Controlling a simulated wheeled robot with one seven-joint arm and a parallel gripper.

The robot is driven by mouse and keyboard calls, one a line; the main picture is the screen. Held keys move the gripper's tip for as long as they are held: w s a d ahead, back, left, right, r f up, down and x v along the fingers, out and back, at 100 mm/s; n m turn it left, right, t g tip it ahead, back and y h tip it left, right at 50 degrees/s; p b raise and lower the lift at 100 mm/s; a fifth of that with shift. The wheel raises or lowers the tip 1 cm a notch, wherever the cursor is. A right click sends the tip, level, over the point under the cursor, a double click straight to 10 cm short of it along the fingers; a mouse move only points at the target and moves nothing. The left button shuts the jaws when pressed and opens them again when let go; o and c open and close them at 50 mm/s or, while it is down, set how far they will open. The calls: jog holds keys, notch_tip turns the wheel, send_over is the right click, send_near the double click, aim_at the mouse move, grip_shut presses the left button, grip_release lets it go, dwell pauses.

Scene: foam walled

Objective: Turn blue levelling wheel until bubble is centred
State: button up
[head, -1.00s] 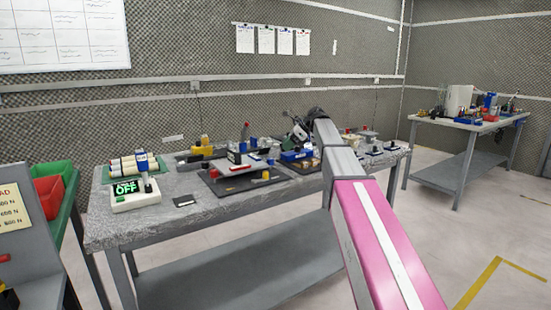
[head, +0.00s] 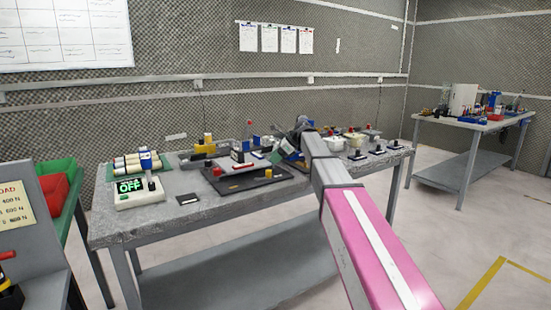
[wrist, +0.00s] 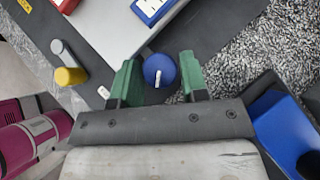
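The blue levelling wheel (wrist: 160,70) shows in the wrist view as a round knob with a small white mark. It sits beside the edge of a light grey plate (wrist: 110,22). My gripper (wrist: 158,76) is open, with one green finger on each side of the wheel. Narrow gaps show between wheel and fingers, and I cannot tell how deep the fingers reach. A blue-framed white piece (wrist: 152,9) on the plate is cut off at the top; no bubble can be made out. In the head view my gripper (head: 287,153) is small over the bench, and the wheel is not clear.
A yellow-ended knob (wrist: 70,76) lies left of the wheel on the dark base (wrist: 85,88). A large blue part (wrist: 285,128) stands close at lower right. The bench (head: 150,221) holds several other fixtures and a box reading OFF (head: 137,194).

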jog(key=c, duration=0.4)
jog(key=shift+w, duration=0.1)
jog(key=n+g, duration=0.2)
jog(key=shift+w+n, duration=0.2)
jog(key=shift+n, duration=0.2)
jog(key=shift+n+g+h, duration=0.8)
jog(key=shift+n+g, duration=0.9)
jog(key=shift+n, duration=0.5)
jog(key=o, duration=0.6)
jog(key=shift+o, duration=0.2)
